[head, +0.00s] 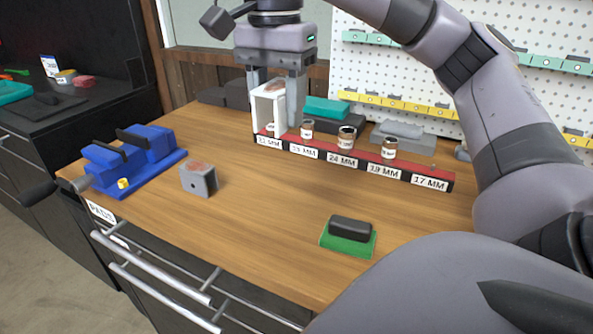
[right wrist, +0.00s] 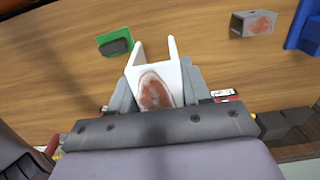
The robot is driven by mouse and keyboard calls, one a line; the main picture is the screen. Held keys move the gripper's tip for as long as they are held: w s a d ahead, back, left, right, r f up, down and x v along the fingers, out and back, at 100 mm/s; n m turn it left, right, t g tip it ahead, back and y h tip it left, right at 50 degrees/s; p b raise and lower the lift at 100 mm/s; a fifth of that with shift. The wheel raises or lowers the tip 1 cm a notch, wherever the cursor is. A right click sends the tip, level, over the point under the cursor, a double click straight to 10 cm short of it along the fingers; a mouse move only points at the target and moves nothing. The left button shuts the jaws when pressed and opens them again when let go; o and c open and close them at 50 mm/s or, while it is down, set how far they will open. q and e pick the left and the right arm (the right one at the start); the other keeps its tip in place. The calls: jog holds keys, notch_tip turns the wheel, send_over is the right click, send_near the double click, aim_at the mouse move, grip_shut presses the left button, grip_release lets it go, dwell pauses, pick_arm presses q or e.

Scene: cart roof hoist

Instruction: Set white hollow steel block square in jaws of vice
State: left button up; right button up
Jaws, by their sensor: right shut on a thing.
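The white hollow steel block (head: 266,107) is upright in my right gripper (head: 280,95), at the left end of the red socket rail in the head view. My right gripper is shut on it; in the right wrist view the block (right wrist: 158,85) shows a rusty patch and open walls between the fingers. I cannot tell whether the block touches the rail. The blue vice (head: 160,155) stands at the table's left edge, its dark jaws apart, with nothing seen between them. My left gripper is not in view.
A grey block (head: 199,180) with a rusty top stands right of the vice. A green pad with a black handle (head: 349,235) lies near the front edge. The labelled rail (head: 416,174) holds several sockets. Grey and teal items lie behind it. The middle of the wooden table (head: 270,200) is clear.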

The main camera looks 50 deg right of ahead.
jog(key=shift+d, duration=0.1)
jog(key=shift+f, duration=0.15)
jog(key=b, duration=0.7)
send_over(283, 226)
notch_tip(283, 226, down, 11)
notch_tip(283, 226, down, 3)
jog(key=shift+f, duration=0.65)
notch_tip(283, 226, down, 4)
jog(key=shift+f, duration=0.2)
jog(key=shift+b, duration=0.3)
